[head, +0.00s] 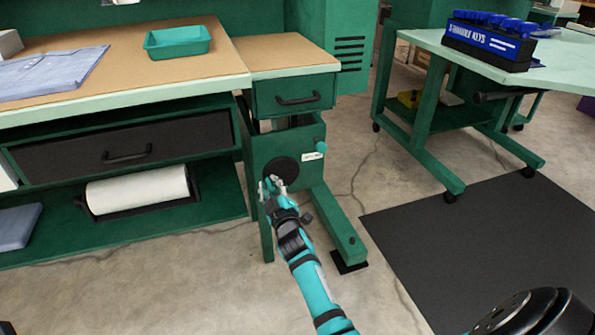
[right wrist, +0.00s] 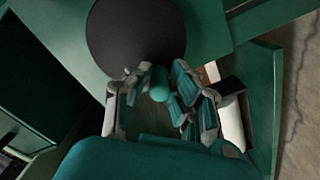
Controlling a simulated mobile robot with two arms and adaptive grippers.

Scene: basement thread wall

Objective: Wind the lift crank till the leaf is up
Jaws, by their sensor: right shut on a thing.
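The lift crank's round dark disc (head: 283,171) is on the front of the green lift housing (head: 262,148), below the leaf. My right gripper (head: 273,184) is at the disc's lower left edge. In the right wrist view, the dark disc (right wrist: 135,40) is ahead and the teal crank knob (right wrist: 159,80) sits between the fingers of my right gripper (right wrist: 158,92), which is shut on it. The wood-topped leaf (head: 283,54) is beside the bench, above a green drawer. Its top looks near the bench top's height; I cannot tell if they are flush. My left gripper is not in view.
The bench (head: 120,60) on the left carries a teal tray (head: 178,42) and folded blue cloth (head: 50,72). A teal side knob (head: 321,146) and a green foot (head: 338,225) are right of the crank. A wheeled table (head: 480,55) and black mat (head: 480,250) are farther right.

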